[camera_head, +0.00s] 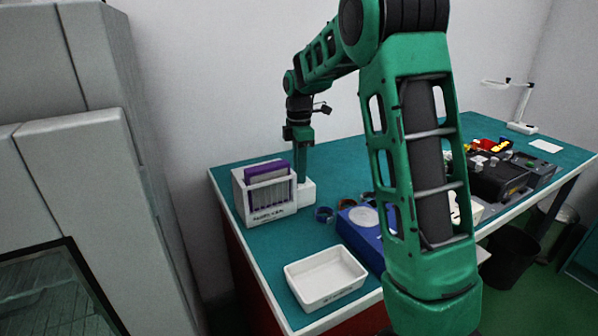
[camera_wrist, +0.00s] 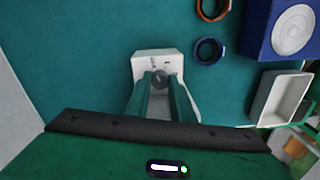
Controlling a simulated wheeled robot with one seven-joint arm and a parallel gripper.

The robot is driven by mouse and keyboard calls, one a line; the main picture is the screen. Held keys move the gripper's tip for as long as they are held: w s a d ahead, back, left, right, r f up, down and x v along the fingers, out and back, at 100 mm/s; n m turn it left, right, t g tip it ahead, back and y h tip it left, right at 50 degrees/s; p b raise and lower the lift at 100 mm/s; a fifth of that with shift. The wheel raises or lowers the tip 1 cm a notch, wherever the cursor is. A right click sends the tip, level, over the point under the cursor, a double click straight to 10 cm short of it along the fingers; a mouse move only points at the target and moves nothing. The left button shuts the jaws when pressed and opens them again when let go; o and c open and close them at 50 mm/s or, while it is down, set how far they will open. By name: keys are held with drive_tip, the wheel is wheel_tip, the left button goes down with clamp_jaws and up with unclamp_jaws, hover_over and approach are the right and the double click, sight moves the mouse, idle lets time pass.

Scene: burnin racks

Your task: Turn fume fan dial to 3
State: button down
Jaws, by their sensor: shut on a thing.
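The fume fan dial (camera_wrist: 161,77) is a small dark round knob on a white box (camera_wrist: 144,63) with small printed marks around it in the wrist view. My gripper (camera_wrist: 162,84) points down at the box, its two green fingers shut on the dial, one on each side. The fingers hide part of the dial, and its pointer setting is too small to read. In the head view, my gripper (camera_head: 302,178) is over the white box (camera_head: 306,193), beside the rack; the dial itself is hidden there.
A white rack (camera_head: 270,212) with purple boards stands directly left of the box. Blue and orange rings (camera_head: 324,214), a blue device (camera_head: 360,238) and an empty white tray (camera_head: 326,277) lie to the right and front. Dark equipment (camera_head: 500,178) fills the far right of the bench.

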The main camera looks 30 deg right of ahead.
drive_tip(key=shift+w+m, duration=0.1)
drive_tip(key=shift+m, duration=0.2)
drive_tip(key=m, duration=0.2)
drive_tip(key=shift+r+m, duration=0.1)
drive_tip(key=shift+m, duration=0.3)
drive_tip(key=m, duration=0.8)
drive_tip(key=shift+t, duration=0.3)
drive_tip(key=m, duration=0.4)
drive_tip(key=shift+m, duration=0.3)
drive_tip(key=m, duration=0.3)
drive_tip(key=shift+m, duration=0.3)
drive_tip(key=m, duration=0.3)
drive_tip(key=shift+m, duration=0.3)
drive_tip(key=m, duration=0.6)
drive_tip(key=shift+a+t, duration=0.1)
drive_tip(key=shift+t, duration=0.2)
drive_tip(key=shift+m, duration=0.4)
